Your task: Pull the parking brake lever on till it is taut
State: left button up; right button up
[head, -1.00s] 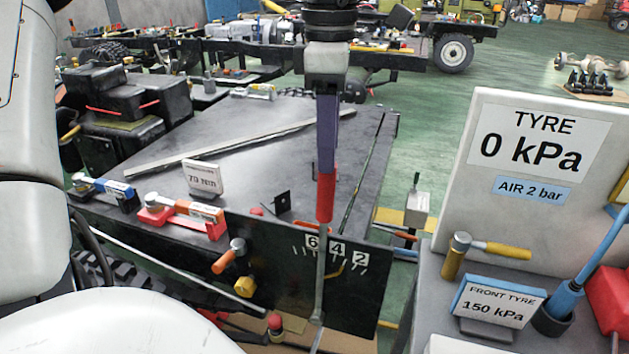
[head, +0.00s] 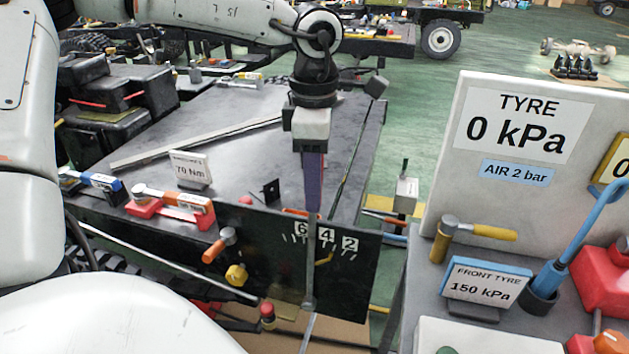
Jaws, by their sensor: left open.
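The parking brake lever (head: 310,262) is a thin grey rod in the head view. It stands nearly upright in front of a black plate (head: 350,290) marked 6, 4 and 2, and crosses the plate between the 6 and the 4. Its red grip is now hidden behind my left gripper. My left gripper (head: 313,208) points down over the lever's top, its purple fingers in line with the rod. It is open; whether the fingers touch the grip cannot be seen. My right gripper is not in view.
At right, a grey stand holds a hammer (head: 472,232), a FRONT TYRE 150 kPa sign (head: 486,284) and a blue-handled tool (head: 580,245).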

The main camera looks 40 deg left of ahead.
pick_arm(q)
grip_shut()
jog(key=a, duration=0.1)
jog(key=s+a, duration=0.1)
jog(key=a+h, duration=0.1)
jog(key=shift+s+a+t, duration=0.15)
jog(key=shift+s+t, duration=0.15)
jog(key=shift+s, duration=0.05)
grip_release()
notch_tip(320, 180, up, 10)
jog(key=shift+s+a+r, duration=0.15)
jog(key=shift+s+a, duration=0.15)
jog(key=shift+a, duration=0.1)
